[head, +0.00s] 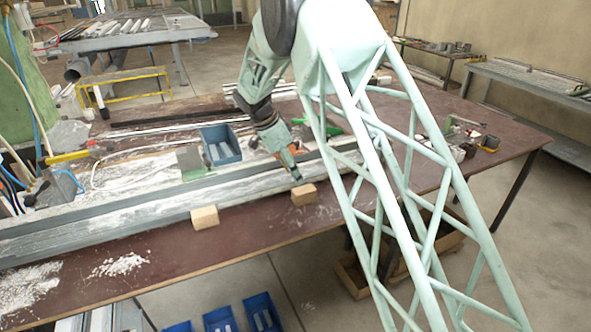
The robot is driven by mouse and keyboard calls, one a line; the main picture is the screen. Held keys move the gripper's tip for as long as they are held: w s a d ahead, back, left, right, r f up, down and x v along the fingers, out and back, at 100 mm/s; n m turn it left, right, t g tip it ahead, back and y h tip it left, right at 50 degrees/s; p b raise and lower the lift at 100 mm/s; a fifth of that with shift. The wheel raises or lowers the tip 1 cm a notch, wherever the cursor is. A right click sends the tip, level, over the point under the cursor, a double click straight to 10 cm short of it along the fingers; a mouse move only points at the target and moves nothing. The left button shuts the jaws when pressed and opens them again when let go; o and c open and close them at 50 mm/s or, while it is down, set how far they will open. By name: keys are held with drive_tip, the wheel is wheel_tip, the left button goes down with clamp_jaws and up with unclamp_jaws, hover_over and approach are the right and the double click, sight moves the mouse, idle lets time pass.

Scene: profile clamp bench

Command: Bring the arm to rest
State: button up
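My arm reaches down over the bench from the upper middle of the head view. My gripper (294,174) points down and to the right, at the front edge of the long grey profile (140,212). Its tip is just above and behind a wooden block (303,194) in the picture; I cannot tell whether they touch. The fingers are small and seen from the side, so their opening is unclear, and I see nothing held. A second wooden block (204,217) sits further left against the profile's front.
The brown bench (190,255) has white shavings at left. A blue bin (221,146) stands behind the profile, with a green-handled tool (328,131) nearby. Small parts (466,148) lie at the right end. Blue bins (262,312) are below the front edge. My lattice link hides part of the bench.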

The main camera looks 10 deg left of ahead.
drive_tip(key=s+d+r+n+y, duration=0.1)
drive_tip(key=s+d+r+n, duration=0.2)
drive_tip(key=s+d+r, duration=1.1)
drive_tip(key=s+d+r+n+y, duration=0.1)
drive_tip(key=s+d+r+n, duration=0.1)
drive_tip(key=s+d+r, duration=1.05)
drive_tip(key=s+d+r+n, duration=0.2)
drive_tip(key=s+d+r, duration=0.2)
drive_tip(key=s, duration=0.4)
drive_tip(key=s+d+r+n, duration=0.1)
drive_tip(key=s+d+r, duration=0.25)
drive_tip(key=s, duration=0.45)
drive_tip(key=s+d+f+n, duration=0.1)
drive_tip(key=s+f, duration=0.1)
drive_tip(key=s, duration=0.7)
drive_tip(key=s+d+f+n+t+y, duration=0.1)
drive_tip(key=s+d+f+n, duration=0.1)
drive_tip(key=s, duration=0.7)
drive_tip(key=shift+s+d+y+b, duration=0.3)
drive_tip(key=shift+b, duration=0.15)
